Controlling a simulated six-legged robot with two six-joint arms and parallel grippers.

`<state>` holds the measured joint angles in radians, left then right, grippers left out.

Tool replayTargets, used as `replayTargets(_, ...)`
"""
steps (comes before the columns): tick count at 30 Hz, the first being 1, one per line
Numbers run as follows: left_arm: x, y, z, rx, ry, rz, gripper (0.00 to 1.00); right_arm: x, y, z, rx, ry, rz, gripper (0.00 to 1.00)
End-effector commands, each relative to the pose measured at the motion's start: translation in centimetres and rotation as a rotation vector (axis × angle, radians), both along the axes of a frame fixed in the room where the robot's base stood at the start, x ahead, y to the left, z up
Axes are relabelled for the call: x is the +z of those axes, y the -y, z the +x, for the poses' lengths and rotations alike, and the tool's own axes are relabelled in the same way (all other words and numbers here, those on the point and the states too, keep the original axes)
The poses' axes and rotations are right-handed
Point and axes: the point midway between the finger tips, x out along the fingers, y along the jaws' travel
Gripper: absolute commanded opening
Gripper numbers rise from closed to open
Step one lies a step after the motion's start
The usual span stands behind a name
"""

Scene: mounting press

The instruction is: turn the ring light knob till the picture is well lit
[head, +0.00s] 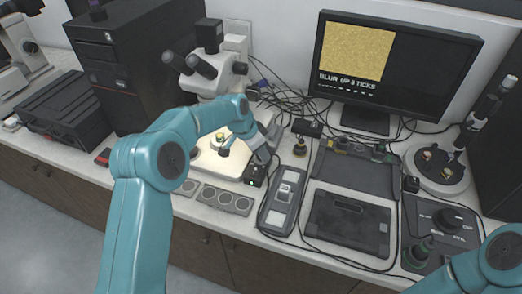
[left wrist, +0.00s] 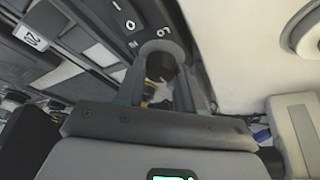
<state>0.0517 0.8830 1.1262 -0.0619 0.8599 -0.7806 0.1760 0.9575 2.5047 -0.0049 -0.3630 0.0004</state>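My left gripper (head: 268,143) is beside the microscope (head: 218,65), to the right of its pale base. In the left wrist view the two fingers (left wrist: 163,75) stand apart, with a dark round knob-like part (left wrist: 160,66) between them. I cannot tell whether they press on it. A dark panel with white marks (left wrist: 125,22) lies beyond. The monitor (head: 395,60) shows a bright yellow, grainy picture (head: 356,50) and the words "BLUR UP 3 TICKS". My right arm shows only as a link at the lower right; its gripper is out of view.
Black cables (head: 285,95) lie tangled behind my left gripper. A grey control box (head: 282,200), a dark tray (head: 348,222) and a black knob box (head: 445,218) crowd the front right. A row of round-topped grey blocks (head: 222,199) lies along the front edge.

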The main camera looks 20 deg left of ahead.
Motion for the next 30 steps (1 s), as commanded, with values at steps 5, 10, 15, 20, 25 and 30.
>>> replayTargets(5,0.1,-0.1,0.1,0.002,0.003,0.001,0.59,0.0,0.0,0.0,0.000,0.000,0.000,0.43)
replayTargets(10,0.1,-0.1,0.0,0.002,0.002,0.000,0.59,0.0,0.0,0.0,0.000,0.000,0.000,0.43)
replayTargets(15,1.8,-0.6,-0.4,0.003,0.008,0.000,0.59,-0.4,0.0,0.0,0.000,0.000,0.000,0.43)
replayTargets(20,4.5,-1.4,-1.2,0.004,0.009,0.000,0.59,-0.9,0.0,0.0,0.000,0.000,0.000,0.43)
replayTargets(25,6.6,-2.0,-1.9,0.003,0.006,0.000,0.59,-1.1,0.0,0.0,0.000,0.000,0.000,0.43)
replayTargets(30,7.2,-2.2,-2.1,0.003,0.005,0.000,0.59,-1.1,0.0,0.0,0.000,0.000,0.000,0.43)
